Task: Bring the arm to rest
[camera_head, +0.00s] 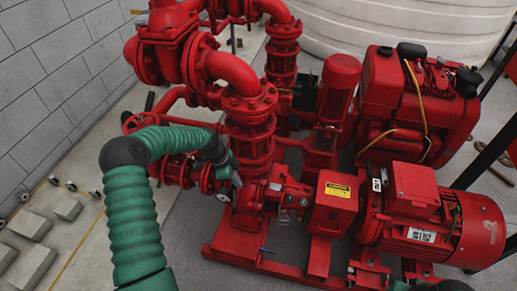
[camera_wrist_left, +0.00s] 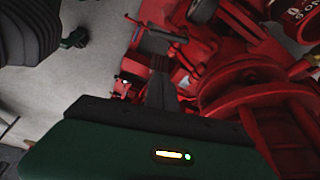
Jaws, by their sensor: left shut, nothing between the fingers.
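My left arm, with a green sleeve (camera_head: 133,215), comes in from the lower left and bends over toward the red pump assembly (camera_head: 252,135). My left gripper (camera_head: 235,182) is beside the lower pump pipework, in front of the upright flanged pipe. I cannot tell whether it touches the pipework. In the left wrist view the gripper's grey fingers (camera_wrist_left: 160,88) are together with nothing between them, and red pump parts lie beyond. My right gripper is not clearly seen; only small green and dark parts show at the bottom edge of the head view.
A handwheel (camera_head: 140,124) sticks out near my arm. Grey blocks (camera_head: 30,224) lie on the floor at left. A white tank (camera_head: 400,25) stands behind.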

